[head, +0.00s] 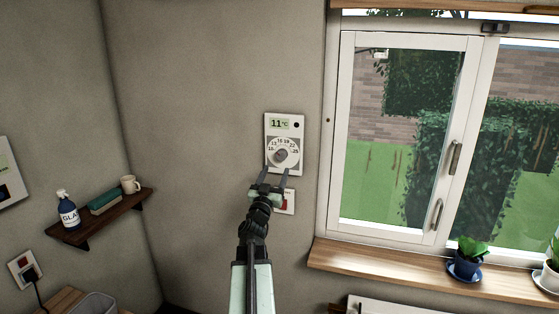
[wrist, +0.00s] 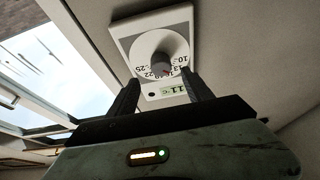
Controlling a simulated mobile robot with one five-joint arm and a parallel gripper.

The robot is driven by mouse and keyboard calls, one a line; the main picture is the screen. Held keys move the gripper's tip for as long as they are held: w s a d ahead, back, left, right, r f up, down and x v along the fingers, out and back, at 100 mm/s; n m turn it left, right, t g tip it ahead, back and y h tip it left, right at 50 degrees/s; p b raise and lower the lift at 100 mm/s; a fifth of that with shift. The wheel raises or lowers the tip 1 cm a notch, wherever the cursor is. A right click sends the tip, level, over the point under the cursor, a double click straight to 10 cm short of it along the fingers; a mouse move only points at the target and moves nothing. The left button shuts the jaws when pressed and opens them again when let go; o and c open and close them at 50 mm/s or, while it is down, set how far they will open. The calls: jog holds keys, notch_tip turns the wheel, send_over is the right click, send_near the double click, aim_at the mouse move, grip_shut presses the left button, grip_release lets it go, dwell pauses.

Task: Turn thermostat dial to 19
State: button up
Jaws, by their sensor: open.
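The white thermostat (head: 284,124) is on the wall left of the window. Its small green display reads 11 °C. Its grey dial (head: 281,156) sits below the display inside a ring of printed numbers. In the wrist view the thermostat (wrist: 122,28) appears upside down, with the dial knob (wrist: 161,63) ahead of the fingers. My gripper (head: 274,175) is open and empty, just below the dial in the head view. In the wrist view its two fingers (wrist: 158,88) stand apart on either side below the knob. I see no clear contact with the knob.
A white plate with a red switch (head: 287,201) is partly hidden behind my gripper. The window (head: 405,130) and its wooden sill (head: 400,268) with a potted plant (head: 468,258) are at right. A shelf (head: 100,217) with a bottle, book and mug is at left.

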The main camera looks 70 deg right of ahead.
aim_at(280, 158)
jog(key=p+x, duration=0.2)
jog(key=x, duration=0.5)
jog(key=shift+w+d+p, duration=0.1)
jog(key=shift+d+p, duration=0.2)
jog(key=shift+p, duration=0.1)
jog(key=shift+a, duration=0.15)
grip_shut()
